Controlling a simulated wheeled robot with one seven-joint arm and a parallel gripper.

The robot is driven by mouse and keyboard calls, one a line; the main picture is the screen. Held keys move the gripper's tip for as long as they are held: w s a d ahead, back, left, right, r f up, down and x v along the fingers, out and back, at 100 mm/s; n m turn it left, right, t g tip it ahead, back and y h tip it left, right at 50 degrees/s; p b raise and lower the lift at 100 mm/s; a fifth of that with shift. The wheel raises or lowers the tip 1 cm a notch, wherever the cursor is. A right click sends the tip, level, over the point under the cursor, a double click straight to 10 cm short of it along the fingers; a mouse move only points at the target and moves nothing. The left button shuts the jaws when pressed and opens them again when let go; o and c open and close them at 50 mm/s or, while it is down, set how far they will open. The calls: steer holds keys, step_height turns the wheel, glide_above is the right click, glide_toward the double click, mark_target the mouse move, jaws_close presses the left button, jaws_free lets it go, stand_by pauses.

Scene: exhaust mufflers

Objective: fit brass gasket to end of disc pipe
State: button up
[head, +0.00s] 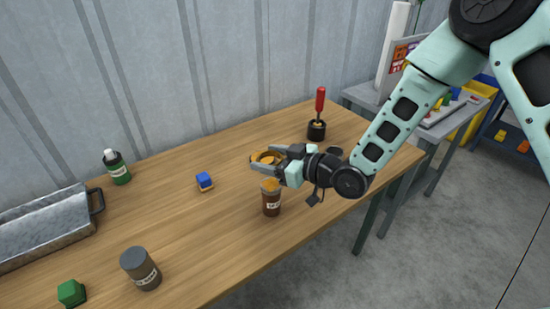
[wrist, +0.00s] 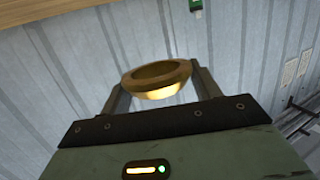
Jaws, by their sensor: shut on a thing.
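The brass gasket (head: 264,157) is a gold ring held between the fingers of my gripper (head: 266,162). My gripper is above the right part of the wooden table. In the wrist view the gasket (wrist: 157,92) sits between the two fingertips (wrist: 157,80), with its opening visible and clear. I cannot pick out a disc pipe in either view; my gripper and arm hide part of the table.

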mark_target(272, 185)
steer(key=shift+f+b, duration=1.6)
steer(key=shift+f, duration=1.25)
steer(key=shift+b, duration=0.45)
steer(key=shift+f+b, duration=0.8)
steer(key=shift+f, duration=0.05)
steer(key=shift+s, duration=0.1)
steer(key=o, duration=1.1)
steer(key=shift+c, duration=0.2)
steer(key=shift+d, duration=0.2)
